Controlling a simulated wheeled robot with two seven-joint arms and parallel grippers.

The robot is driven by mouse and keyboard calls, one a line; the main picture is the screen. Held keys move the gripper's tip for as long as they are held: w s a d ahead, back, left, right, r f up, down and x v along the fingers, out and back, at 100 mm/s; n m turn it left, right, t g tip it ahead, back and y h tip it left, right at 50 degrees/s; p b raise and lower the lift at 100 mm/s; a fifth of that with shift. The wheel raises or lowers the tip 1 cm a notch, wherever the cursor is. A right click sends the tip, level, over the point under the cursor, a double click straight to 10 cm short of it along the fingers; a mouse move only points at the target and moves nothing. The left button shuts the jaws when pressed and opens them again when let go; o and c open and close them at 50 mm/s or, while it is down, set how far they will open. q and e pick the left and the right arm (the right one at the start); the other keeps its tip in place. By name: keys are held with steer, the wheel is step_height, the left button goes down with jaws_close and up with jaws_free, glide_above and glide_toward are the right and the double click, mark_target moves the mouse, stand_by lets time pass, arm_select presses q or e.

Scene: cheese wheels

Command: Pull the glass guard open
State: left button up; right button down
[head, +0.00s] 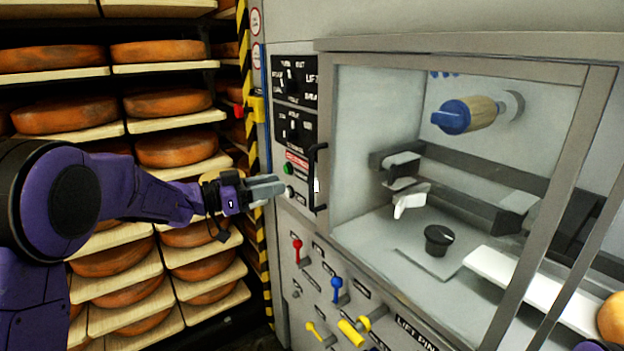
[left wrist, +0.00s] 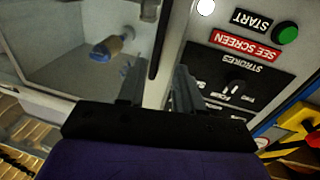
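The glass guard (head: 378,140) is a grey-framed clear window on the front of the machine, and it appears closed. Its black vertical bar handle (head: 317,178) is at the guard's left edge. My left gripper (head: 282,187) is just left of the handle, apart from it. In the left wrist view the gripper (left wrist: 158,88) is open, with a clear gap between its two fingers. The black handle (left wrist: 162,38) shows there beyond the fingertips, roughly in line with the gap.
A control panel (head: 296,125) with black dials and a green start button (left wrist: 287,34) lies left of the guard. Levers with red, blue and yellow knobs (head: 337,290) stick out below. Racks of orange cheese wheels (head: 170,102) stand at the left.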

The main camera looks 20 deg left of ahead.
arm_select(q)
steer(key=r, duration=0.2)
steer(key=p, duration=0.3)
glide_above(311, 205)
steer(key=shift+w+a+f+m, duration=0.1)
steer(key=shift+a+f+m, duration=0.15)
steer(key=shift+f+m, duration=0.1)
steer(key=shift+w+d+f, duration=0.15)
steer(key=shift+w+d, duration=0.05)
steer(key=shift+w, duration=0.05)
jaws_close()
